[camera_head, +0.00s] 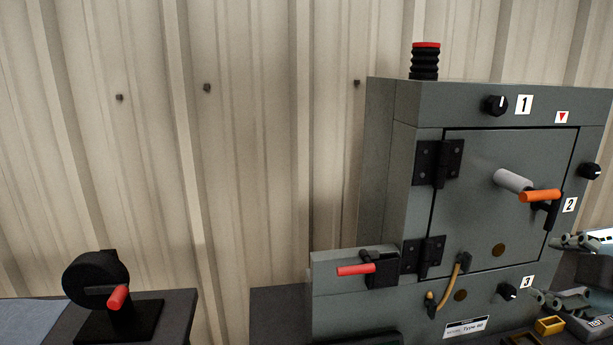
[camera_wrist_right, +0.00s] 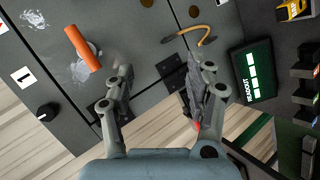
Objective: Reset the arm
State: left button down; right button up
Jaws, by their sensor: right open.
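My right gripper (camera_head: 547,269) is at the right edge of the head view, in front of the lower right of a grey enclosure (camera_head: 381,165). Its two fingers are apart with nothing between them. In the right wrist view the open gripper (camera_wrist_right: 160,68) shows both fingers, with the enclosure's grey face behind them. The enclosure door (camera_head: 470,175) looks closed, with an orange handle (camera_head: 540,196) on it. The orange handle also shows in the wrist view (camera_wrist_right: 83,48), left of the fingers and apart from them. My left gripper is not in view.
A red lever (camera_head: 356,270) sticks out at the enclosure's lower left. A crank with a red grip (camera_head: 117,297) stands on the left table. A yellow block (camera_head: 550,325) lies below the right gripper. A green screen (camera_wrist_right: 252,72) is right of the fingers. The wall side is clear.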

jog(key=s+a+f+m+g+y, duration=0.1)
jog(key=s+a+f+m+g, duration=0.4)
jog(key=s, duration=0.4)
jog(key=s+a+f+m+g+y, duration=0.1)
jog(key=s+a+f+m+g, duration=0.25)
jog(key=s+f+m, duration=0.4)
jog(key=s+d+f+b, duration=0.1)
jog(key=s+f, duration=0.1)
jog(key=f, duration=1.2)
jog(key=s+d+f+b, duration=0.1)
jog(key=s+f, duration=0.1)
jog(key=f, duration=1.2)
jog(key=s+d+f+g, duration=0.1)
jog(key=s+f+g, duration=0.1)
jog(key=s+f, duration=1.4)
jog(key=shift+s+n+b, duration=0.35)
jog(key=shift+s, duration=0.6)
jog(key=shift+d, duration=0.1)
